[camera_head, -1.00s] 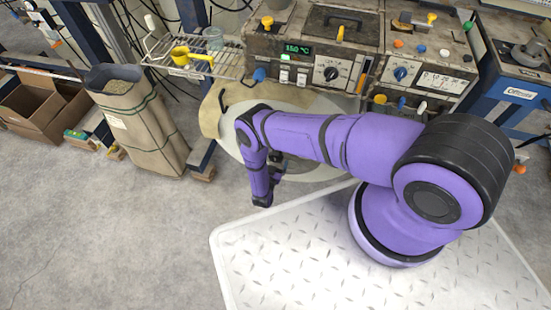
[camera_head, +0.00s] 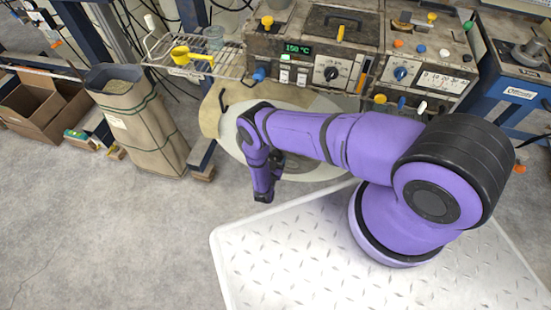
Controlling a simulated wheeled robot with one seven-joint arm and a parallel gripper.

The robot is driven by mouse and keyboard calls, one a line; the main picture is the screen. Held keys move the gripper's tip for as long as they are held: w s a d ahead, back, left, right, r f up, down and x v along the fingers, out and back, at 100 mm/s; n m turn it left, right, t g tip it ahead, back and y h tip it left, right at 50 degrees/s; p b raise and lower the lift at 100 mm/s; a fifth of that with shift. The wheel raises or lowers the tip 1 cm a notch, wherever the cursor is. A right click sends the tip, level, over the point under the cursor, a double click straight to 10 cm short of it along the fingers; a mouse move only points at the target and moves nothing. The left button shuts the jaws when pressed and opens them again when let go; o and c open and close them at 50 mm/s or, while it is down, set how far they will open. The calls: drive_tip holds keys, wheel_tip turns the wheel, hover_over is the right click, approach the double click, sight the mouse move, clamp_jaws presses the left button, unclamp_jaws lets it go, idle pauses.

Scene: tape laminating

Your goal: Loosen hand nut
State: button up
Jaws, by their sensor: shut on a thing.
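The hand nut cannot be made out; my wrist and gripper cover the middle of the pale round disc (camera_head: 313,172) at the machine's front. My gripper (camera_head: 278,160) shows only as a small dark piece beside my purple wrist, low over the disc. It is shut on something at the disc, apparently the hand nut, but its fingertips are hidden. My arm reaches left from its base, and its last purple links hang down in front of the disc.
The worn control box (camera_head: 315,50) with knobs and a green display stands behind the disc. A wire rack (camera_head: 165,55) holds a yellow cup (camera_head: 190,57). A tall brown sack (camera_head: 140,125) stands left. The floor (camera_head: 110,240) in front is clear.

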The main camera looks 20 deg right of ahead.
drive_tip(key=n, duration=0.5)
drive_tip(key=shift+s+n, duration=0.1)
drive_tip(key=shift+n, duration=0.2)
drive_tip(key=n, duration=0.6)
drive_tip(key=shift+d, duration=0.1)
drive_tip(key=n, duration=0.6)
drive_tip(key=shift+r+n, duration=0.1)
drive_tip(key=shift+n, duration=0.2)
drive_tip(key=n, duration=0.5)
drive_tip(key=shift+r, duration=0.1)
drive_tip(key=shift+n, duration=0.4)
drive_tip(key=o, duration=0.9)
drive_tip(key=shift+s, duration=0.1)
